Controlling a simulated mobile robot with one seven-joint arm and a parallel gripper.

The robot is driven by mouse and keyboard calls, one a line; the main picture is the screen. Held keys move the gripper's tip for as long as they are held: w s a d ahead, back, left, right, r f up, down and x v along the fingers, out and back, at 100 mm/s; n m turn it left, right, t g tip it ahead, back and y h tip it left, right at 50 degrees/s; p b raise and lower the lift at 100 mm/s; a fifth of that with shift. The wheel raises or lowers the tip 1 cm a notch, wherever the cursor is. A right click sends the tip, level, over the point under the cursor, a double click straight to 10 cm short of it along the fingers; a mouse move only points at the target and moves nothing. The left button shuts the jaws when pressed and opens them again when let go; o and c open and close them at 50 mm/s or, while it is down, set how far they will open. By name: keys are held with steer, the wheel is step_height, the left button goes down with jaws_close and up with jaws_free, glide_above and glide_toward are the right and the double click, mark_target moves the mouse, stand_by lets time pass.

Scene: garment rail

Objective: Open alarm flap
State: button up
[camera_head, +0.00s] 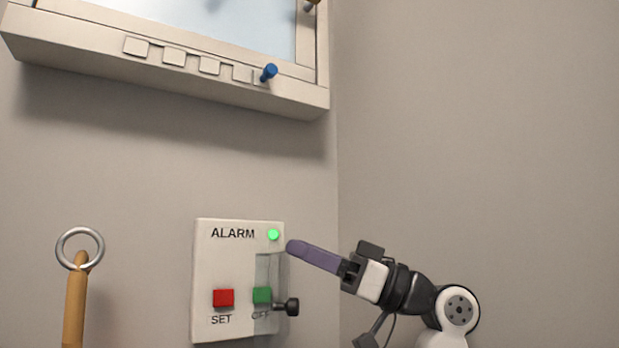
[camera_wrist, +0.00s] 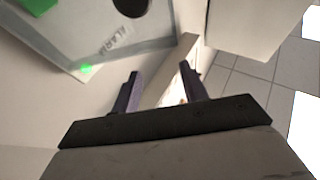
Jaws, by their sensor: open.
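The white alarm panel (camera_head: 205,262) is on the wall at the lower middle of the head view, with a lit green light (camera_head: 273,235) at its upper right. A clear flap (camera_head: 264,268) lies in front of the green OFF button (camera_head: 262,295) and looks closed. A dark knob (camera_head: 289,307) sticks out at the flap's lower right. My gripper (camera_head: 293,247) is just right of the panel's upper edge, above the knob, with purple fingers. In the wrist view my gripper (camera_wrist: 160,85) is open with nothing between its fingers; the panel's light (camera_wrist: 87,68) shows left of them.
A red SET button (camera_head: 223,298) is left of the flap. A framed box (camera_head: 200,85) with a blue peg (camera_head: 268,73) juts from the wall above. A wooden rod (camera_head: 75,305) with a metal ring stands at left. The wall right of my gripper is clear.

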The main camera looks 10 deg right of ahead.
step_height(320, 180, up, 12)
stand_by(0.4)
steer(key=shift+s+f, duration=0.1)
steer(key=shift+f, duration=0.1)
